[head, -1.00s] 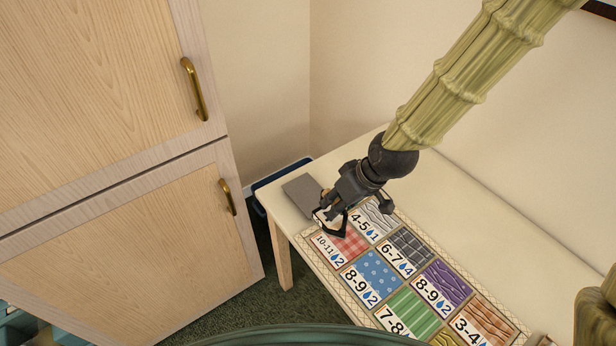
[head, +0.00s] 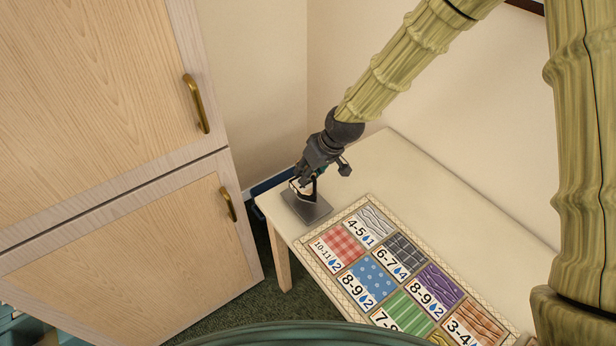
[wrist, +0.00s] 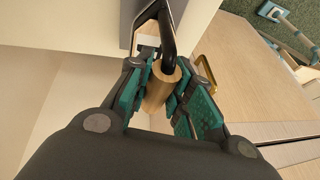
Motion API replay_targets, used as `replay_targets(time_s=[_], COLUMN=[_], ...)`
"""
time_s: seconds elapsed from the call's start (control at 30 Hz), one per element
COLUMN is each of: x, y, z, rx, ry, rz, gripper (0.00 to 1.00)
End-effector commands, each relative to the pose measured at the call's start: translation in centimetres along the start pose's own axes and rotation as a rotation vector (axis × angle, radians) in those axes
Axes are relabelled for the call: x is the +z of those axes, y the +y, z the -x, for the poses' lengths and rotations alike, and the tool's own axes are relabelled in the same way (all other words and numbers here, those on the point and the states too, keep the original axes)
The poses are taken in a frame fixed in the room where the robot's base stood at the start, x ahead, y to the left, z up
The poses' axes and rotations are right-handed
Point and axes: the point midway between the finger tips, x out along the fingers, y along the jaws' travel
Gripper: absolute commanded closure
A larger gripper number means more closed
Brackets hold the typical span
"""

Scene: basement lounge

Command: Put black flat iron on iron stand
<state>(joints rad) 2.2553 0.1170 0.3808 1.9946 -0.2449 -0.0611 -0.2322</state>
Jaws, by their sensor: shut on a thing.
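The black flat iron (head: 313,192) has a wooden handle grip (wrist: 160,87) and a black curved handle bar (wrist: 167,38) in the wrist view. My gripper (head: 304,182) is shut on that wooden grip, its green pads on either side of it. The iron stand (head: 306,213) is a flat grey plate at the left end of the table. In the head view the iron is over the plate, partly hidden by my gripper. I cannot tell whether the iron touches the plate.
A pale table (head: 420,180) stands against the wall. A mat with coloured patterned squares (head: 340,243) lies on it, right of the plate. A wooden cabinet (head: 120,240) with brass handles stands to the left, with a floor gap between it and the table.

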Motion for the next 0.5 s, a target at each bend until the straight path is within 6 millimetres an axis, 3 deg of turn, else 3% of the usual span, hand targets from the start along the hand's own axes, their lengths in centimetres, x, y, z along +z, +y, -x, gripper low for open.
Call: replay_targets(time_s=[0.27, 0.5], x=[-0.1, 0.8], y=[0.2, 0.7], z=[-0.8, -2.7], rx=[0.0, 0.0], ry=[0.001, 0.0], rz=[0.0, -0.002], gripper=[1.0, 1.0])
